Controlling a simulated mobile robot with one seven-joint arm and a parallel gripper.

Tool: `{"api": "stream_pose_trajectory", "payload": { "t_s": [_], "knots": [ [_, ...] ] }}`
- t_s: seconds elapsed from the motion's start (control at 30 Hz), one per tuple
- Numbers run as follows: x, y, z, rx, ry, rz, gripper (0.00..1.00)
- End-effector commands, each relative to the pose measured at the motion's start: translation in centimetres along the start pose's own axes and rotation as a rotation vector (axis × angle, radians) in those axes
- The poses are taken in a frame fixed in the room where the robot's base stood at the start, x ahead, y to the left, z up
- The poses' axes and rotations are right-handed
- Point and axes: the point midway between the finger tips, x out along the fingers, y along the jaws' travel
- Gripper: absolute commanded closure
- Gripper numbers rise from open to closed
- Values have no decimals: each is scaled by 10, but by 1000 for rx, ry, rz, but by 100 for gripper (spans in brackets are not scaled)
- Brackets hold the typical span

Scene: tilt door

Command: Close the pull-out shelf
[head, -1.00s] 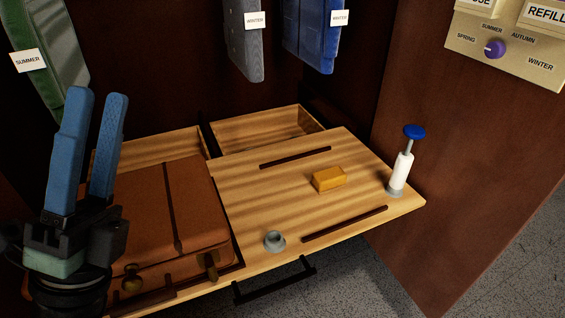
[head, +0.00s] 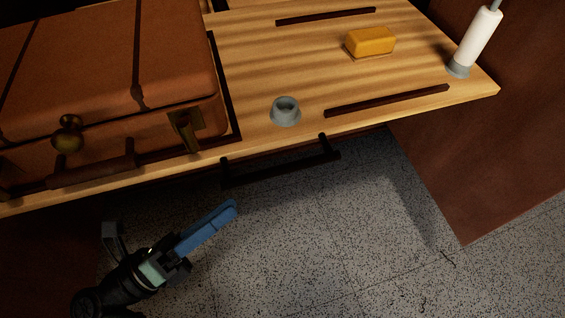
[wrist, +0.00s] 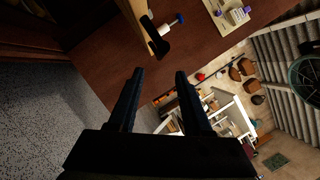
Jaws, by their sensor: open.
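The pull-out shelf (head: 300,40) is a light wooden board standing out from the cabinet in the head view. A dark bar handle (head: 280,166) hangs along its front edge. My gripper (head: 236,208) is low and in front of the shelf, below and left of the handle and apart from it. In the head view its blue fingers overlap and point up and right. In the wrist view my gripper (wrist: 160,75) shows two dark fingers apart with nothing between them. The shelf's edge (wrist: 138,20) shows at the top there.
On the shelf are a brown suitcase (head: 100,70), a grey cup-like piece (head: 285,111), a yellow block (head: 370,42) and a white cylinder (head: 475,42). A reddish-brown cabinet side (head: 480,160) stands at right. The speckled floor (head: 330,240) before the shelf is clear.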

Motion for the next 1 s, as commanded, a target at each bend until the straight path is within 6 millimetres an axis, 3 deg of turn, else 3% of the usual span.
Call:
{"api": "stream_pose_trajectory", "payload": {
  "t_s": [0.3,0.5,0.7,1.0],
  "knots": [
    [66,0,-3,1,4,-5,50],
    [99,0,-2,1,2,-5,50],
    [113,-1,0,0,0,-3,50],
    [115,-1,0,0,-1,-2,52]
  ]
}}
